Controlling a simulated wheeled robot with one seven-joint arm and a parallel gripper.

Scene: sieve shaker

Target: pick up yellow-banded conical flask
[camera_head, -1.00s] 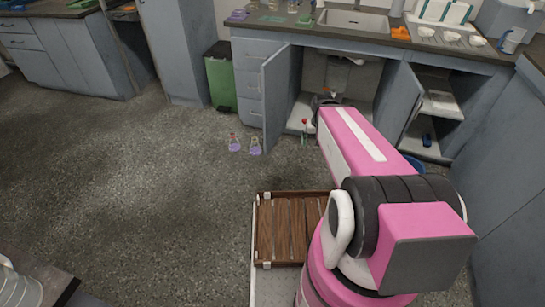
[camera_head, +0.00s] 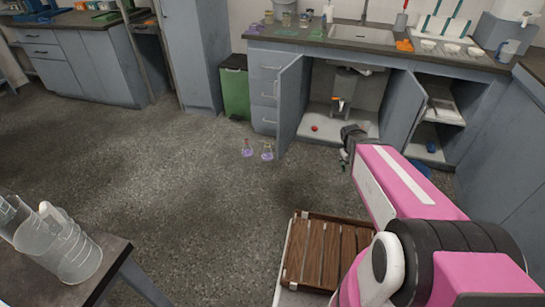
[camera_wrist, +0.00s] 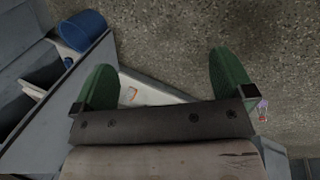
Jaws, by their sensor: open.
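Two small conical flasks with purple liquid stand upright on the floor in the head view, left of the open sink cabinet. The left flask (camera_head: 247,150) has a reddish neck. The right flask (camera_head: 267,153) looks paler at the neck; I cannot clearly make out a yellow band on either. One flask (camera_wrist: 263,109) shows at the right edge of the wrist view, outside my fingers. My gripper (camera_wrist: 160,68) has its green fingers spread apart with nothing between them. In the head view it is near the cabinet opening, right of the flasks.
The open cabinet door (camera_head: 289,105) stands just behind the flasks. The cabinet floor (camera_wrist: 150,92) lies below my gripper in the wrist view, with a blue bucket (camera_wrist: 83,31) at upper left. A wooden slatted tray (camera_head: 310,225) is in front. Floor at left is clear.

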